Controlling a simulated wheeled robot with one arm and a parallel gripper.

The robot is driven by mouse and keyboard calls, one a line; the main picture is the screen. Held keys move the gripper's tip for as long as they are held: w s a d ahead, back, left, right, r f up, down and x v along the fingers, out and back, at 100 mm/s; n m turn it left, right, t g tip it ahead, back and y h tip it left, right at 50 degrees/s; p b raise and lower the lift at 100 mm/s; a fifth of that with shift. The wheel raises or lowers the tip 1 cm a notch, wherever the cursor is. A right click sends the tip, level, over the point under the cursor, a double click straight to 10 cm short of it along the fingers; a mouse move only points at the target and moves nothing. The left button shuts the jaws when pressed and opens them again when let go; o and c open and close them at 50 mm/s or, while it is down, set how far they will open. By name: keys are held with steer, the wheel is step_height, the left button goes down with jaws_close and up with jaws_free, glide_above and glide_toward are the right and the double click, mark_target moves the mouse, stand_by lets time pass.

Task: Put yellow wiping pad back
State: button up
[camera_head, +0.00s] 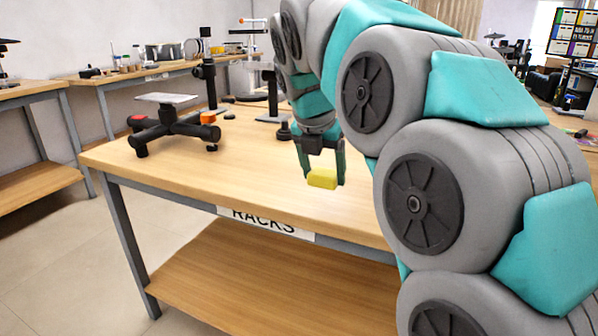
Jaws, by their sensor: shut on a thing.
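The yellow wiping pad (322,178) is a small yellow block between the fingers of my gripper (321,174). My gripper points down and is shut on the pad. The pad appears over the front part of the wooden table (240,160), near its front edge. I cannot tell for sure whether the pad touches the tabletop or hangs just above it. My own arm hides the right part of the table.
A black stand with a grey plate on top (166,99) is on the table's left side. A black post stand (208,85) is behind it. A "RACKS" label (265,222) is on the front edge. The front middle of the tabletop is clear.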

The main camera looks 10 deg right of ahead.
glide_above(302, 182)
steer(key=s, duration=0.1)
steer(key=shift+s+a+f+p, duration=0.2)
steer(key=shift+a+f+p, duration=0.15)
steer(key=shift+a+f, duration=0.1)
steer(key=shift+f, duration=1.85)
steer(key=o, duration=1.2)
steer(key=shift+o, duration=0.2)
steer(key=v, duration=1.2)
steer(key=shift+r, duration=0.15)
steer(key=shift+d, duration=0.1)
